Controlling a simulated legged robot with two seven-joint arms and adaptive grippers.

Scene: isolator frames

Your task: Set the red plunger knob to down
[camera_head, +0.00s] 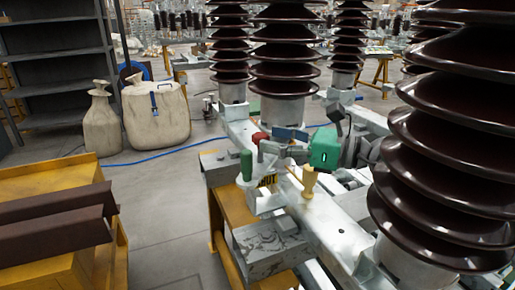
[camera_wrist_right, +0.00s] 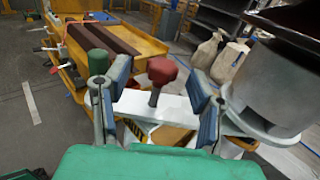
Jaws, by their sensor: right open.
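The red plunger knob (camera_head: 261,137) stands on the grey metal frame, left of my right gripper (camera_head: 275,143). In the right wrist view the red knob (camera_wrist_right: 161,70) sits on a dark stem that rises from a pale bar. The two blue-grey fingers of my right gripper (camera_wrist_right: 160,85) are spread, one on each side of the knob, with gaps showing. I cannot tell how far the fingertips reach along the knob. My left gripper is not in view.
A green knob (camera_head: 246,165) and a yellow knob (camera_head: 309,181) stand close by on the frame. Large dark brown ribbed insulators (camera_head: 450,140) rise on the right. A yellow bench with brown beams (camera_head: 55,238) is at the left. Open floor (camera_head: 160,210) lies between.

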